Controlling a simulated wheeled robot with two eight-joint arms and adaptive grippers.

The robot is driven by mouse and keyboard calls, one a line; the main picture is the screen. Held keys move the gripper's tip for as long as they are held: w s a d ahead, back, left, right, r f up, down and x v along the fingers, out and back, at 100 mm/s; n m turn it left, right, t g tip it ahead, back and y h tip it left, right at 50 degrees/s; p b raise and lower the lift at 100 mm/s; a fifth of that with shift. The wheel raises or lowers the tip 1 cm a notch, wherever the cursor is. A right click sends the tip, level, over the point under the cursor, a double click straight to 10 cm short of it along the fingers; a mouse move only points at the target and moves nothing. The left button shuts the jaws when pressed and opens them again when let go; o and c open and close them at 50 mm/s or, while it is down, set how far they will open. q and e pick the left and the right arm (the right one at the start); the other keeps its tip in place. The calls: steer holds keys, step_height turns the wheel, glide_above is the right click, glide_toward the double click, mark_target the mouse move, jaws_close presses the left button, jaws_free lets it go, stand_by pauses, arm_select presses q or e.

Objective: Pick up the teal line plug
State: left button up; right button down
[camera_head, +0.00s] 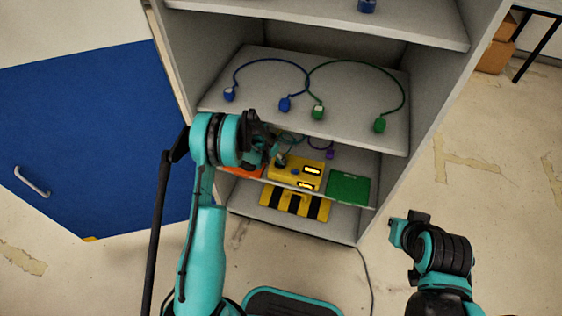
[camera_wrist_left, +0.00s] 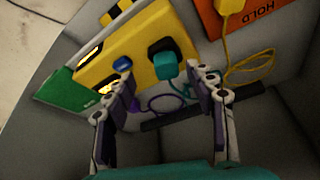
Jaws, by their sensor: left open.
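The teal line plug (camera_wrist_left: 166,66) sits at a dark socket on the yellow box (camera_wrist_left: 135,58) in the left wrist view. It also shows in the head view (camera_head: 281,160), partly hidden by my left gripper (camera_head: 266,142). My left gripper (camera_wrist_left: 161,78) is open, with one finger on each side of the teal plug and a gap showing on both sides. My right gripper (camera_head: 405,228) hangs outside the cabinet at the lower right; its fingers are too unclear to read.
A blue piece (camera_wrist_left: 122,64) on the box lies close to one finger. A green panel (camera_head: 348,188) and an orange panel (camera_wrist_left: 250,18) flank the box. The shelf above (camera_head: 340,67) holds blue and green corded plugs. A yellow cord (camera_wrist_left: 230,52) and purple cord (camera_wrist_left: 165,103) lie nearby.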

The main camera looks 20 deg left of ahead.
mark_target(277, 165)
arm_select(q)
steer(key=x, duration=0.1)
steer(key=b+x, duration=0.1)
steer(key=x, duration=0.1)
steer(key=b+x, duration=0.1)
steer(key=shift+w+a+f, duration=0.2)
steer(key=shift+a+f, duration=0.05)
steer(key=shift+a, duration=0.1)
steer(key=shift+w+d+f, duration=0.1)
steer(key=shift+w+f, duration=0.1)
steer(key=shift+f, duration=0.15)
steer(key=shift+r, duration=0.1)
steer(key=shift+c, duration=0.6)
jaws_close()
steer(key=shift+d+r, duration=0.1)
